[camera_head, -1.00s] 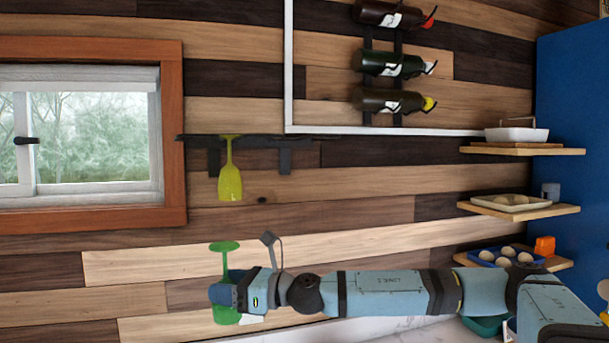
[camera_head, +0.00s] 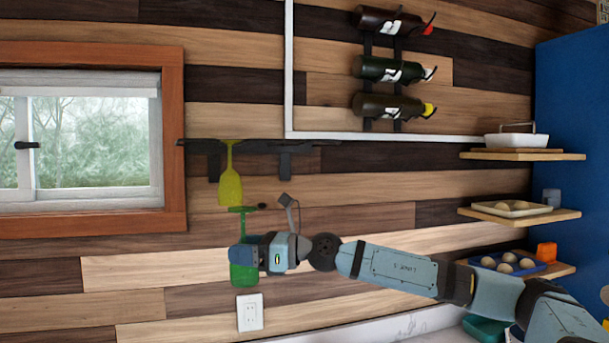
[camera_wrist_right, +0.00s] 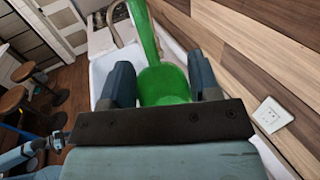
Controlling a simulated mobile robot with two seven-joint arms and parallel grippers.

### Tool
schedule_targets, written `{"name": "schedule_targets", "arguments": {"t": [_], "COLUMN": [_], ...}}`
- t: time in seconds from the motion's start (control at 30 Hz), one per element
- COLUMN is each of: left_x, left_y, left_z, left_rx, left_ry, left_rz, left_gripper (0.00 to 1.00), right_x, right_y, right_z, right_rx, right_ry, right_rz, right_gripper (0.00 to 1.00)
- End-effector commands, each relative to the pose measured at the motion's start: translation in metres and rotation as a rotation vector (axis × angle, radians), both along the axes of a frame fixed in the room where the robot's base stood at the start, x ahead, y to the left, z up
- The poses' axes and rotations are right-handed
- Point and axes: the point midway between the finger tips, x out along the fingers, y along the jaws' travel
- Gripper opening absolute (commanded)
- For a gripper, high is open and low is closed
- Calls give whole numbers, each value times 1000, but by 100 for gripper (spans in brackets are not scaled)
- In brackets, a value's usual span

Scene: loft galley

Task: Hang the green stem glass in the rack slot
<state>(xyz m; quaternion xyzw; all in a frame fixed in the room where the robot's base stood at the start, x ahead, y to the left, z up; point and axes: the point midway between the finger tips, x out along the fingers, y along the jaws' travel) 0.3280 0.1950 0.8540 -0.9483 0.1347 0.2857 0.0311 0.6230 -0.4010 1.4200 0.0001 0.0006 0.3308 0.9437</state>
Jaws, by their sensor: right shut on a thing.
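The green stem glass (camera_head: 243,275) is upside down, with its foot up and its bowl down, in front of the wall. My right gripper (camera_head: 238,254) is shut on it, with the jaws around the glass. In the right wrist view the green glass (camera_wrist_right: 165,84) shows between the two fingers (camera_wrist_right: 163,88). The dark rack (camera_head: 265,146) is fixed to the wall above it. A yellow stem glass (camera_head: 230,187) hangs upside down in the rack, directly above the green glass's foot.
A window (camera_head: 95,140) with a wooden frame is left of the rack. Bottles (camera_head: 388,68) are mounted above right. Shelves with a white dish (camera_head: 516,140), a tray (camera_head: 512,208) and an orange block (camera_head: 546,252) are at right. A wall outlet (camera_head: 250,312) is below the gripper.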

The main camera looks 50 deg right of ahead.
Motion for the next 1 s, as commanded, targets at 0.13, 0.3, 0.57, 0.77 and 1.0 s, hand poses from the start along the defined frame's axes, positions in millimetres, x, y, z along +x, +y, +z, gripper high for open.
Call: {"name": "schedule_targets", "arguments": {"t": [0.13, 0.3, 0.57, 0.77, 1.0], "left_x": [0, 0, 0, 1, 1], "left_y": [0, -1, -2, -2, -2], "left_z": [-8, -15, -18, -13, -2], "left_rx": [0, -2, -2, -2, -2], "left_ry": [1, 4, 3, 0, -1], "left_rz": [-1, -2, -4, -5, -5], "left_gripper": [35, 35, 35, 35, 35], "right_x": [-13, -40, -70, -67, -52], "right_y": [-33, -69, -97, -102, -109], "right_z": [48, 107, 150, 155, 155], "right_rx": [0, -3, 0, 1, 3], "right_ry": [-4, -4, -1, 1, 0], "right_rz": [15, 16, -2, -2, -3], "right_gripper": [30, 30, 30, 30, 30]}}
